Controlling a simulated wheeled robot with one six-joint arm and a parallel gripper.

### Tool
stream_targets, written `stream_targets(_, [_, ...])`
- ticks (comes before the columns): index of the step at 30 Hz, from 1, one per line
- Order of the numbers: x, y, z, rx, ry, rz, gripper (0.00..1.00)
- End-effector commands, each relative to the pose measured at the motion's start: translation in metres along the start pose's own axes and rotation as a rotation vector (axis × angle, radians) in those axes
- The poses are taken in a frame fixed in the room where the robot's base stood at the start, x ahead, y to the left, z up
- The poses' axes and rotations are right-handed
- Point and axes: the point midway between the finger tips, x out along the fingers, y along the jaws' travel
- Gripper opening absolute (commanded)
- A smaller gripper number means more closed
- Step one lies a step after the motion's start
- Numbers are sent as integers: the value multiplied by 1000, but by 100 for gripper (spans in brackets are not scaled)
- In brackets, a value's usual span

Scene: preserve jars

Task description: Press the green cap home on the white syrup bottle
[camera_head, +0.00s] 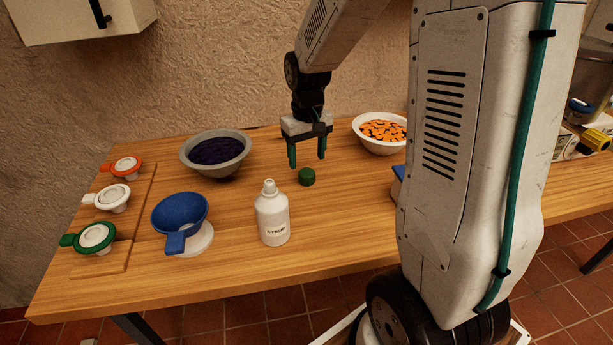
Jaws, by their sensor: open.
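The white syrup bottle (272,216) stands upright on the wooden table, its narrow neck bare on top. The green cap (307,177) lies on the table behind the bottle and to its right, apart from it. My gripper (307,161) points down over the table with its two green-tipped fingers apart. It is open and empty, just above and behind the green cap. Whether the fingers line up with the cap in depth I cannot tell.
A blue funnel (181,211) on a white base stands left of the bottle. A grey bowl of dark berries (216,151) and a white bowl of orange pieces (381,131) stand farther back. Several clip lids lie on a board (133,230) at left.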

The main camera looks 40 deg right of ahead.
Motion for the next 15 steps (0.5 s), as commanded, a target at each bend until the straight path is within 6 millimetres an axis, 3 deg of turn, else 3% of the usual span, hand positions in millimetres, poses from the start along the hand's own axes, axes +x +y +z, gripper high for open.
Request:
stream_targets(9, [45,-4,3,-1,-3,-1,63])
stream_targets(15, [55,-3,3,0,-1,0,63])
